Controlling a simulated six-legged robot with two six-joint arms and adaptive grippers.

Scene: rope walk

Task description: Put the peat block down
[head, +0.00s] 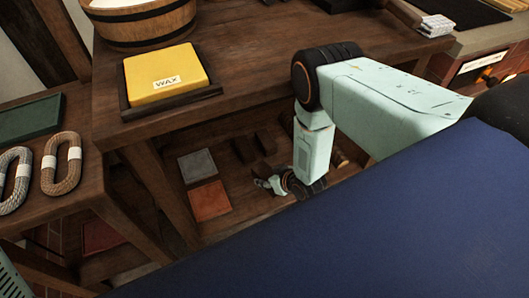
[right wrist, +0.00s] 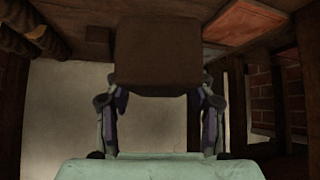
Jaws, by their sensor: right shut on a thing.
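The peat block (right wrist: 158,48) is a dark brown block in the right wrist view, held between the two fingers of my right gripper (right wrist: 158,88). In the head view my right gripper (head: 268,184) reaches down to the lower shelf (head: 238,208) under the workbench. A dark block (head: 263,169) shows at its fingertips, small and dim there. I cannot tell whether the held block touches the shelf. My left gripper is not in view.
A grey square (head: 197,165) and an orange-red square (head: 209,200) lie on the shelf left of the gripper. Above, the benchtop (head: 240,85) carries a yellow wax block (head: 165,73) and a wooden tub (head: 145,25). Rope coils (head: 61,163) lie at the left.

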